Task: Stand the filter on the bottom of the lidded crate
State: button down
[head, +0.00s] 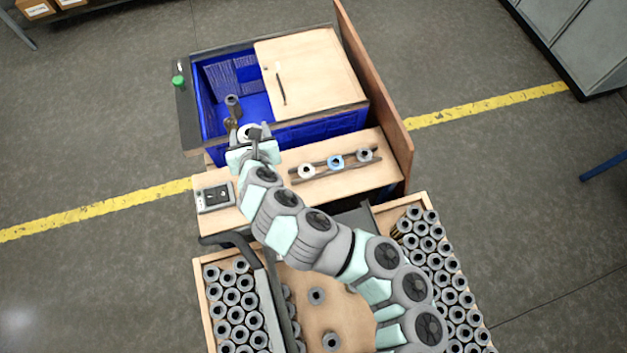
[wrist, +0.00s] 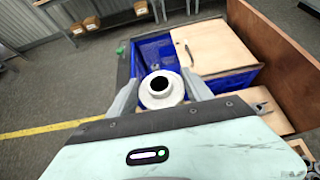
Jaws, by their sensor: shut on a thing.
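The blue crate (head: 206,105) has a wooden lid (head: 315,70) with a dark handle over its right part; its left part is open. My gripper (head: 247,133) is at the crate's near wall by the open part. It is shut on a white filter (wrist: 160,98), whose ringed top with a dark hole faces the wrist camera between the two fingers. The filter's lower end is hidden. The crate (wrist: 142,66) and its lid (wrist: 213,46) lie beyond it in the wrist view.
A tall wooden board (head: 375,75) stands along the crate's right side. A rack (head: 322,171) holds several filters on the near bench. A control box (head: 215,197) sits at its left. Trays of grey filters (head: 203,300) are nearer. A green knob (head: 178,82) is left of the crate.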

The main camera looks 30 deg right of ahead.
jog(key=d+f+m+h+b, duration=0.1)
jog(key=d+f+b, duration=0.2)
jog(key=f+b, duration=0.7)
jog(key=s+d+f+m+b, duration=0.1)
jog(key=d+f+b, duration=0.2)
jog(key=f+b, duration=0.8)
notch_tip(320, 180, down, 13)
jog(key=shift+f+g+h, duration=0.15)
jog(key=shift+g+h, duration=0.15)
jog(key=shift+h, duration=0.1)
jog(key=shift+c, duration=2.2)
grip_release()
jog(key=shift+f, duration=0.15)
